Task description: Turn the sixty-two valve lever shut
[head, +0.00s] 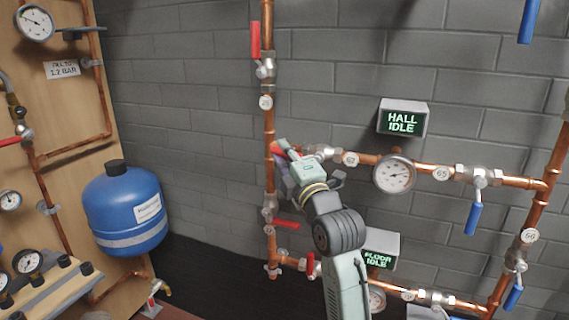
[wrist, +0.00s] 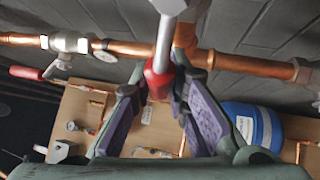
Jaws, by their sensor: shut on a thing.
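The sixty-two tag (head: 350,159) hangs on the upper horizontal copper pipe, left of the round gauge. In the wrist view the lever (wrist: 159,82) has a bare metal stem and a red sleeve. Its red end lies between the purple-padded fingers of my gripper (wrist: 162,78), which is shut on it.
A red-levered valve (head: 265,68) sits above on the vertical pipe, and another red lever (head: 286,223) is below. A gauge (head: 394,175) and a blue-levered valve (head: 474,217) are to the right. A blue tank (head: 125,210) stands left.

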